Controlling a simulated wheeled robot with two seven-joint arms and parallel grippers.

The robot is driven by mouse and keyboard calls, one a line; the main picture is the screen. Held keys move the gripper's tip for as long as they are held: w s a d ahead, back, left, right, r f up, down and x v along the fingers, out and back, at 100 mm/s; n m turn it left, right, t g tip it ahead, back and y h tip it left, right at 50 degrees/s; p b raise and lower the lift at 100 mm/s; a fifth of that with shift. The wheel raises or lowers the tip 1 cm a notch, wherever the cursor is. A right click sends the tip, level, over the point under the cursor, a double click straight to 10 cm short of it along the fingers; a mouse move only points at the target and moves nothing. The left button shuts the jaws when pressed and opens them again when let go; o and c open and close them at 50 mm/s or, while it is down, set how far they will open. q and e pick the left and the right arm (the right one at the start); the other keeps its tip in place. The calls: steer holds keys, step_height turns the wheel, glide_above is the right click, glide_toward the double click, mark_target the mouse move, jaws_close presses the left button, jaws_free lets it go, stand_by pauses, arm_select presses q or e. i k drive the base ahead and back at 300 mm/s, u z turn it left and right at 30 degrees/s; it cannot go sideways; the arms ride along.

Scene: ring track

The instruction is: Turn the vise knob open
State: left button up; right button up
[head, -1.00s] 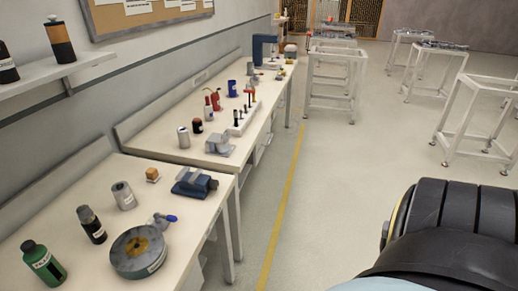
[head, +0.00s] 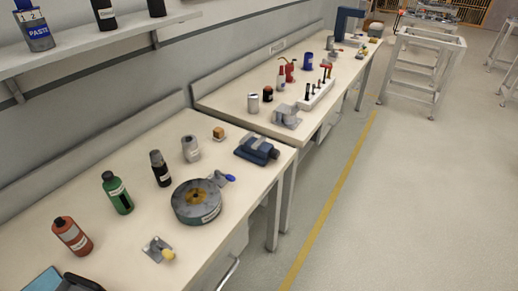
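A small blue and grey vise (head: 257,150) sits on the near workbench (head: 130,165), close to its far right corner. Its knob is too small to make out clearly. A grey angular block-like device (head: 287,116) stands on the bench beyond; I cannot tell whether it is also a vise. Neither of my grippers is in view.
Several bottles line the bench. A shelf (head: 105,40) hangs above left. The floor (head: 400,200) at right is clear.

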mark_target(274, 154)
steer(key=k, duration=0.4)
steer(key=z, duration=0.75)
steer(key=i, duration=1.1)
steer(key=u, duration=0.55)
